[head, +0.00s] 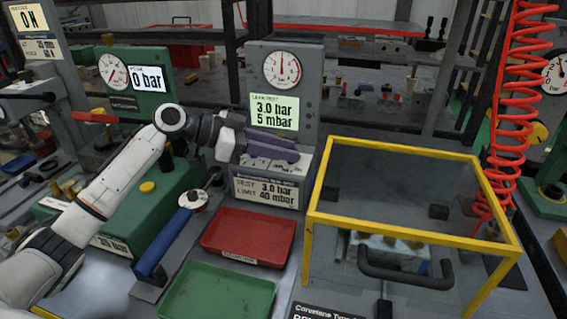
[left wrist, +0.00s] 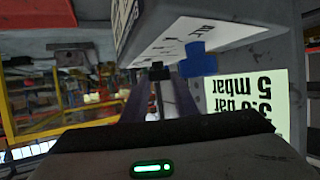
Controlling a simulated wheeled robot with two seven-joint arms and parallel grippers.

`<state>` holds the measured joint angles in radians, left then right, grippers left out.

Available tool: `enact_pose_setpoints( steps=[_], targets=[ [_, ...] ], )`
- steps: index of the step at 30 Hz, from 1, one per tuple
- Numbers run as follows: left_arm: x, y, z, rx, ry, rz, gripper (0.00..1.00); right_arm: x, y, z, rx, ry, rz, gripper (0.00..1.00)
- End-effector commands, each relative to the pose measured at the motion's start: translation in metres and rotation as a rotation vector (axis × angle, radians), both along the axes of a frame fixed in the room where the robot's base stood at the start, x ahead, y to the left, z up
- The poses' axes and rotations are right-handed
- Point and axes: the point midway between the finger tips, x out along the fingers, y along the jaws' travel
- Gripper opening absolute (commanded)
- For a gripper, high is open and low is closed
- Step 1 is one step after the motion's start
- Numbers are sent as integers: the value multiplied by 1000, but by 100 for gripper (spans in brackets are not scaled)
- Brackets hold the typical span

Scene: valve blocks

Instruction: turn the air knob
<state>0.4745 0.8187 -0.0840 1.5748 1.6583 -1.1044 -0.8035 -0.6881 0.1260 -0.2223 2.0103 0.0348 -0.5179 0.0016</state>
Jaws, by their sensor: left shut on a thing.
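The air knob (left wrist: 198,60) is a blue cross-shaped handle beside a white plate marked AIR (left wrist: 215,38) in the left wrist view, which shows the print upside down. My left gripper (head: 292,148) reaches in from the left, in front of the grey test station (head: 307,60). In the head view the fingers and station front hide the knob. My right gripper is not in view.
The station's gauge (head: 282,69) stands above a display (head: 275,112) reading 3.0 bar and 5 mbar. A red tray (head: 250,257) and a green tray (head: 185,305) lie in front. A yellow-framed clear box (head: 415,160) stands close on the right.

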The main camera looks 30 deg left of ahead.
Motion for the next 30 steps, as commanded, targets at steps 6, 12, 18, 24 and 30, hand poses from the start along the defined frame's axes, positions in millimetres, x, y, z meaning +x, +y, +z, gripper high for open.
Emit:
enact_pose_setpoints(
  steps=[6,12,18,24,30],
  targets=[
    [2,2,-1,0,2,-61,4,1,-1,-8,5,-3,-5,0],
    [1,1,-1,0,4,-81,4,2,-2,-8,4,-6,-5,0],
    [1,1,-1,0,4,-81,4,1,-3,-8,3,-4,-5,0],
    [1,1,-1,0,5,-81,41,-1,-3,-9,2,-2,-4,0],
    [1,1,-1,0,4,-81,45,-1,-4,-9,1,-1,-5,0]
  ],
)
